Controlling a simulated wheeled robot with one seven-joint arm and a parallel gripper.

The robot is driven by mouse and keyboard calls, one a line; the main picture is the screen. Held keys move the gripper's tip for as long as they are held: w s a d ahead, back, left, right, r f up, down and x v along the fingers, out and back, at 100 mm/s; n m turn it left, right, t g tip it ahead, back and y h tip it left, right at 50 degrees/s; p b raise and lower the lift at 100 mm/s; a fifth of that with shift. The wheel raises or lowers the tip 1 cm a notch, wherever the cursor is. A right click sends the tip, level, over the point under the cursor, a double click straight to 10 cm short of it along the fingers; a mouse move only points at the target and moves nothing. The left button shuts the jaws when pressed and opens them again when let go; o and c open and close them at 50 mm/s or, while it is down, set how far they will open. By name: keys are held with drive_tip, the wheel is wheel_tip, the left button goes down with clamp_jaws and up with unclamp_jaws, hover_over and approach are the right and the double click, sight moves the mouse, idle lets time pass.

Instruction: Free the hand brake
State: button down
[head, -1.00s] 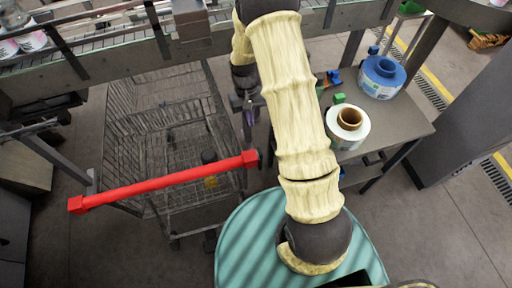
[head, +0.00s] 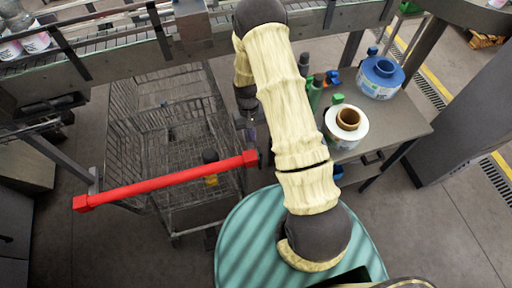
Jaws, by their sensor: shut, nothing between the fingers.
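A small upright part with a black knob (head: 209,156) and a yellow lower piece stands just behind the red bar (head: 150,186). It looks like the hand brake lever, but it is small and I cannot tell its exact setting. The wire cart (head: 165,140) stands behind and below the red bar. My gripper (head: 251,136) is shut and empty, near the right end of the red bar and to the right of the black knob, apart from the knob. My arm partly hides the gripper.
A conveyor (head: 110,55) runs along the back with bottles at its left. A side table (head: 395,125) on the right holds a blue reel (head: 381,77), a white reel (head: 346,127) and small bottles. A teal striped round surface (head: 240,235) is at the front.

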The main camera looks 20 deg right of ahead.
sight(256, 150)
drive_tip(key=s+f+p, duration=0.2)
drive_tip(key=s, duration=0.1)
drive_tip(key=s+f+p, duration=0.1)
drive_tip(key=shift+s, duration=0.4)
drive_tip(key=shift+f, duration=0.1)
